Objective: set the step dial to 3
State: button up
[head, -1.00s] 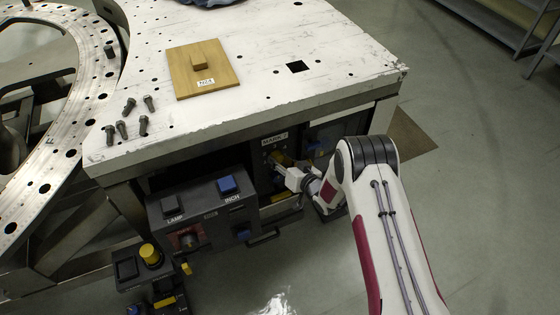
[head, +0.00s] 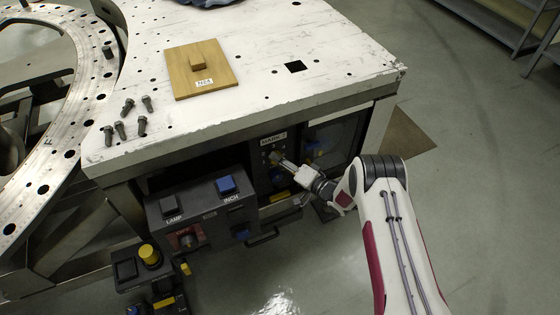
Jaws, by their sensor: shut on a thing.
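The step dial (head: 274,156) seems to be the small pale knob on the dark upright panel (head: 263,172) under the table edge, below a light label. Small marks show around it, too small to read, so I cannot tell its setting. My gripper (head: 282,162) reaches in from the lower right with its fingertips at the dial, shut on it. The fingers partly cover the knob.
A grey control box (head: 203,212) marked LAMP and INCH stands to the left of the panel. A yellow button (head: 149,254) is lower left. The white table top (head: 250,60) overhangs the panel and bears a wooden block plate (head: 222,76) and several bolts.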

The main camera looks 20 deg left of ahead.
jog(key=m+y, duration=0.1)
jog(key=m, duration=0.2)
jog(key=m+t+y, duration=0.1)
jog(key=m, duration=0.2)
jog(key=m+y, duration=0.1)
jog(key=m, duration=0.3)
jog(key=shift+f+t+y, duration=0.3)
dwell(0.4)
jog(key=o, duration=1.1)
jog(key=shift+d, duration=0.1)
jog(key=v, duration=1.2)
